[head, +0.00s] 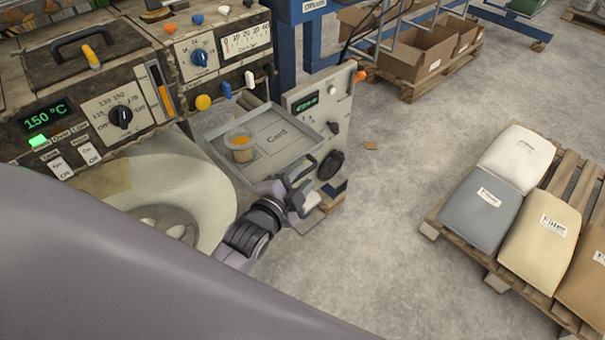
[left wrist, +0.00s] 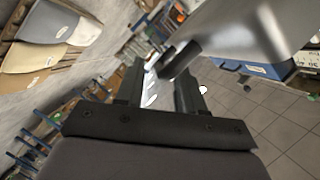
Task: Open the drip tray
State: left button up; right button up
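A shallow grey metal tray (head: 225,168) marked "Card" sticks out from the machine's front in the head view, with a clear cup (head: 240,146) of orange content on it. I cannot tell if this is the drip tray. My left gripper (head: 301,188) is at its near right corner, beside the control panel. A small grey plate (head: 309,221) shows just below the gripper. In the left wrist view my left gripper (left wrist: 156,92) has its fingers apart, with a pale piece (left wrist: 151,88) showing in the gap; contact is unclear. My right gripper is not in view.
The machine has knobs, gauges and switches, with a white panel (head: 336,112) carrying a black knob right of the tray. A pale round drum (head: 205,185) lies left of the tray. A pallet (head: 432,228) with sacks stands at right. The grey floor between is mostly clear.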

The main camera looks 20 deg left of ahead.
pick_arm(q)
jog(key=v, duration=0.5)
jog(key=shift+s, duration=0.35)
jog(key=s+f+n+g+h+p, duration=0.1)
jog(key=s+f+n+g, duration=0.4)
jog(key=s+f+n, duration=0.4)
jog(key=s+f, duration=0.2)
jog(key=s, duration=0.2)
jog(key=shift+d+n, duration=0.3)
jog(key=shift+d, duration=0.1)
jog(key=shift+a, duration=0.1)
dwell(0.9)
